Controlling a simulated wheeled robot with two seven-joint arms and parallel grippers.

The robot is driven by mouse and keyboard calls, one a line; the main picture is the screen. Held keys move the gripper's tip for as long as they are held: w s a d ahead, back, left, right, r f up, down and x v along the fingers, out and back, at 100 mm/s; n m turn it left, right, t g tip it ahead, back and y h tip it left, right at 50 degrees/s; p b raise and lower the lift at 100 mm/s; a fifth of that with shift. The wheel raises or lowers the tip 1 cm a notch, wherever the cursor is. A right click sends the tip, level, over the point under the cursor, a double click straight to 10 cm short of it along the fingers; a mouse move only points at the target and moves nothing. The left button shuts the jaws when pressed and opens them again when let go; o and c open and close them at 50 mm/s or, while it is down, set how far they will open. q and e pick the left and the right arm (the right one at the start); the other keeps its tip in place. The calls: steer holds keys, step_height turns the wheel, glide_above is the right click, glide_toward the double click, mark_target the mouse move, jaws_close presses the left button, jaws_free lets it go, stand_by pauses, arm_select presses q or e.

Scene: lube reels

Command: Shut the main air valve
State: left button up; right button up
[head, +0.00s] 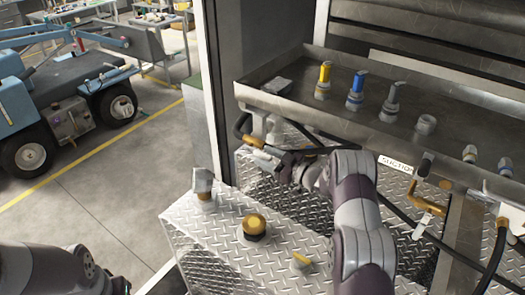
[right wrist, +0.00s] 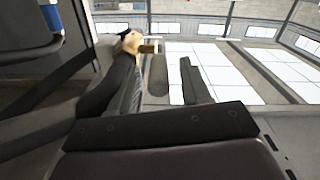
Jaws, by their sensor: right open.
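No label reading main air valve shows, so I cannot tell for sure which fitting it is. A brass valve piece (head: 254,142) sits on a dark hose under the left end of the metal tray (head: 440,130). My right gripper (head: 284,162) is just to the right of and below it. In the right wrist view, the brass piece (right wrist: 131,42) shows just beyond the left finger. I cannot tell whether a finger touches the valve. My left gripper is out of view.
A second brass valve (head: 430,205) hangs near the SUCTION label (head: 395,164). Several nozzles stand in the tray. Dark hoses run under the tray.

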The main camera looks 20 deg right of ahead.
steer(key=shift+w+a, duration=0.4)
steer(key=shift+w, duration=0.05)
steer(key=shift+w+a+f, duration=0.15)
steer(key=shift+w, duration=0.2)
